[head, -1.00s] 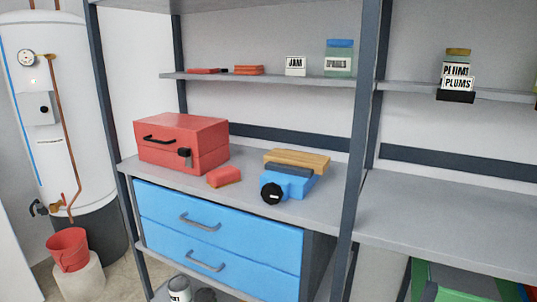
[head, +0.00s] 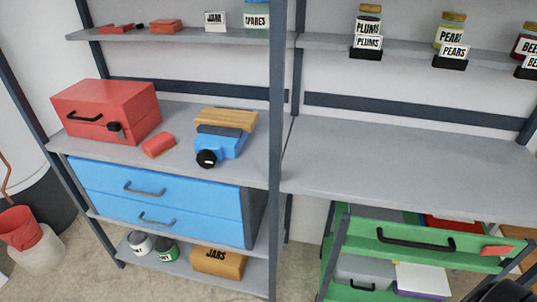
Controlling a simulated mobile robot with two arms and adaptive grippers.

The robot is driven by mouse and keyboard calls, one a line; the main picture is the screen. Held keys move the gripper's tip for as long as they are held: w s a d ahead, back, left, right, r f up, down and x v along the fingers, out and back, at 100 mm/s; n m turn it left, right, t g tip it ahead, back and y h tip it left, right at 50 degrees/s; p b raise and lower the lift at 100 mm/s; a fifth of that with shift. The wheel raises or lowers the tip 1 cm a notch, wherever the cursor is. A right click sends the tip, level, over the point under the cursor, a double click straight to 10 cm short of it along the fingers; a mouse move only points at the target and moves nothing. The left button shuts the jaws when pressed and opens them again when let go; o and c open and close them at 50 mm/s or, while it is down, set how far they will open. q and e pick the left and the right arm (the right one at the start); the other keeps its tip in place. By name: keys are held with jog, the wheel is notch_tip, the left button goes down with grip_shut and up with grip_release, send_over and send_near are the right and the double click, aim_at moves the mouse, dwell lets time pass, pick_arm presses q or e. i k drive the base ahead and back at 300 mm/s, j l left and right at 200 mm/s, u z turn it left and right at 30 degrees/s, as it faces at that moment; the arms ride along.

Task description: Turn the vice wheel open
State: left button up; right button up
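The blue vice (head: 228,146) sits on the grey workbench shelf, left of the dark upright post. Its round black wheel (head: 206,158) is on its front, facing me, near the shelf's front edge. A wooden block (head: 226,119) lies across the top of the vice, over a dark grey part. I cannot tell how far apart the jaws are. Neither of my grippers can be made out in the head view. A dark shape cut off at the bottom right corner is too little shown to identify.
A red toolbox (head: 105,110) and a small red block (head: 159,145) stand left of the vice. Blue drawers (head: 150,195) are below it. A dark post (head: 277,150) rises to its right. The right shelf (head: 400,160) is bare. A green cart (head: 410,250) stands below it.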

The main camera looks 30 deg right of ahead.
aim_at(206, 159)
jog(key=i+j+z, duration=0.1)
jog(key=z, duration=0.35)
jog(key=i+j+z, duration=0.1)
jog(key=j+z, duration=0.15)
jog(key=z, duration=0.2)
jog(key=j+z, duration=0.25)
jog(key=z, duration=0.2)
jog(key=i+j+z, duration=0.1)
jog(key=j+z, duration=0.15)
jog(key=z, duration=0.2)
jog(key=j+z, duration=0.2)
jog(key=z, duration=0.25)
